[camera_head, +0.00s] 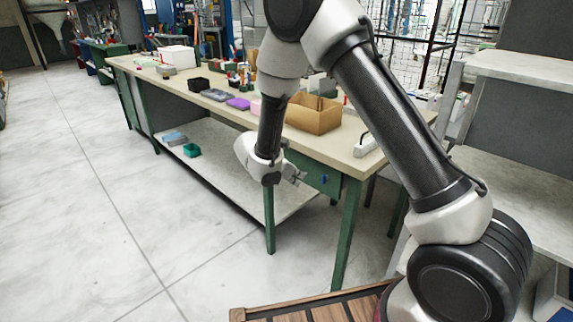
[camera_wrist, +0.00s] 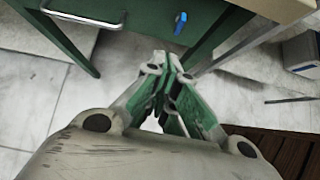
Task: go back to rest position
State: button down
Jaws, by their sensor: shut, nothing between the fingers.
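My gripper (camera_wrist: 170,75) shows in the wrist view with its green-padded fingers brought together, shut and empty. In the head view my gripper (camera_head: 298,176) is small and sits at the end of my arm, in front of the workbench's near end. Beyond the fingers, the wrist view shows the green drawer (camera_wrist: 140,18) with its metal handle and a blue key or tag (camera_wrist: 180,22). The fingers appear apart from the drawer, over the floor.
The long workbench (camera_head: 345,160) carries a cardboard box (camera_head: 313,115), a purple item (camera_head: 238,103) and small bins. A lower shelf (camera_head: 225,165) holds a green tray (camera_head: 192,150). A wooden slatted surface (camera_head: 325,312) is at the bottom. Floor (camera_head: 70,220) at left is clear.

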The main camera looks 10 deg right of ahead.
jog(key=s+d+r+m+y, duration=0.2)
jog(key=s+d+r+m, duration=0.3)
jog(key=s+r+m, duration=0.3)
jog(key=s+d+r+m+y, duration=0.3)
jog(key=s+d+r+m, duration=0.3)
jog(key=s+r, duration=0.5)
jog(key=s+d+r+m+y, duration=0.2)
jog(key=s+d+r+m, duration=0.4)
jog(key=s, duration=0.8)
notch_tip(320, 180, up, 3)
jog(key=m, duration=0.4)
jog(key=shift+s+r+g+y, duration=0.2)
jog(key=shift+s+g+y, duration=0.1)
jog(key=shift+s, duration=0.1)
jog(key=c, duration=2.2)
grip_release()
jog(key=shift+d, duration=0.1)
